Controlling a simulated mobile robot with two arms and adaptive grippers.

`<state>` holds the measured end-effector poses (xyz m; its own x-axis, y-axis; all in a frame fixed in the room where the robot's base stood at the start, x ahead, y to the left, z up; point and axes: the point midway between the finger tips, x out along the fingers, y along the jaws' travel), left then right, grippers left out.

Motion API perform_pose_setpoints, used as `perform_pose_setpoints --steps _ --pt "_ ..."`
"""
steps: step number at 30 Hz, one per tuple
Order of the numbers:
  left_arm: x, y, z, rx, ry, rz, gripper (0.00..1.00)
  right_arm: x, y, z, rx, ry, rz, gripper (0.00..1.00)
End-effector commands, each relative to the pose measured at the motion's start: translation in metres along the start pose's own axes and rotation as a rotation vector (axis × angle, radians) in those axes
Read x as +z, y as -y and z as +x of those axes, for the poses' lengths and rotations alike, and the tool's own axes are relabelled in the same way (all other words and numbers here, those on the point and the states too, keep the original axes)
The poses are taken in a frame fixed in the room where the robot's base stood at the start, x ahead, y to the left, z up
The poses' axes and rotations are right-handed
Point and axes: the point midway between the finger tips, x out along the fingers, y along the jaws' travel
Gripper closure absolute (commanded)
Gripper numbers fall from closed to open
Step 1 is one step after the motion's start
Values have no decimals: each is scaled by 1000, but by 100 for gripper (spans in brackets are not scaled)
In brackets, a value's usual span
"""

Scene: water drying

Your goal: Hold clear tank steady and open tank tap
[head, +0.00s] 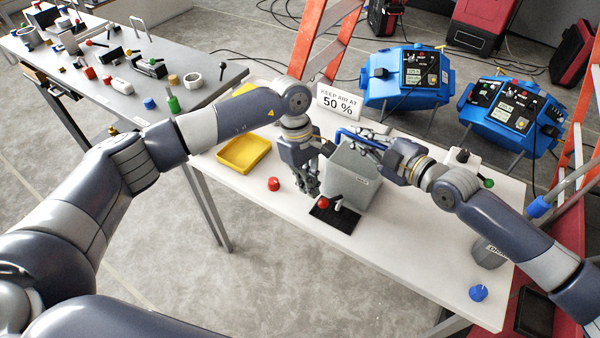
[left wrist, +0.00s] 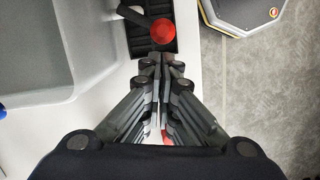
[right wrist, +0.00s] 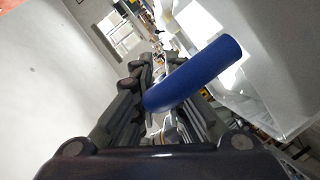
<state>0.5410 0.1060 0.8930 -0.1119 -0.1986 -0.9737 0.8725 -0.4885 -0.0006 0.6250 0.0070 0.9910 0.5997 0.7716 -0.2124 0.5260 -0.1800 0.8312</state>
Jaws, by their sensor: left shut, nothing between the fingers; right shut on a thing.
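The clear tank (head: 362,178), which looks grey, stands on the white table, its side filling the left of the left wrist view (left wrist: 90,70). Its tap has a red knob (head: 323,202) and a dark lever, low on the front above a black drip tray (head: 345,220). The red knob also shows in the left wrist view (left wrist: 162,31). My left gripper (head: 310,187) is shut and empty, pointing down just behind and above the tap, apart from it. My right gripper (head: 362,140) is shut on the tank's blue handle (right wrist: 197,72) at the top rim.
A red cap (head: 274,184) and a yellow tray (head: 244,154) lie left of the tank. A sign (head: 338,102) stands behind. A grey cup (head: 489,252) and a blue knob (head: 478,293) are at the right. The table's front right is mostly clear.

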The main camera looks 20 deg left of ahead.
Motion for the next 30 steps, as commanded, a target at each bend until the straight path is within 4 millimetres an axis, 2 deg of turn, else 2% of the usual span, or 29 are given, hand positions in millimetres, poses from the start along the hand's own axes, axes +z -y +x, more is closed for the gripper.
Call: perform_pose_setpoints --steps 14,30 --pt "4 0 1 1 0 -3 100 1 1 0 -2 1 0 100" --pt "8 6 2 21 -1 -90 100 1 1 0 -2 2 0 100"
